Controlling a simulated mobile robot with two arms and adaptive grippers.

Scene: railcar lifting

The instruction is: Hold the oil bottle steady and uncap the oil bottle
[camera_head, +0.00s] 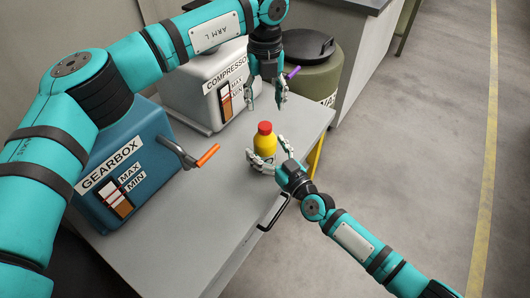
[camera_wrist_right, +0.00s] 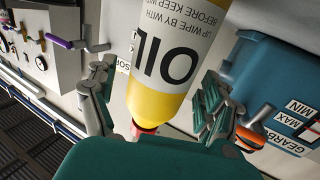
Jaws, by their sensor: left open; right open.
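The oil bottle (camera_head: 264,145) is yellow with a red cap (camera_head: 265,128) and stands upright on the grey table. My right gripper (camera_head: 268,150) is open, with its fingers on either side of the bottle. In the right wrist view the bottle (camera_wrist_right: 155,105) appears upside down between the two spread fingers, its "OIL" label showing; I cannot tell whether either finger touches it. Part of the red cap shows there at the bottom, mostly hidden by my gripper. My left gripper (camera_head: 266,103) is open and empty, pointing down above the cap and clear of it.
The grey table (camera_head: 200,232) is clear in front of the bottle. A blue gearbox (camera_head: 122,170) with an orange-handled crank (camera_head: 207,155) stands left. A white compressor (camera_head: 203,85) stands behind. A green drum (camera_head: 320,75) is at the back right. A black handle (camera_head: 275,213) sits on the table's right edge.

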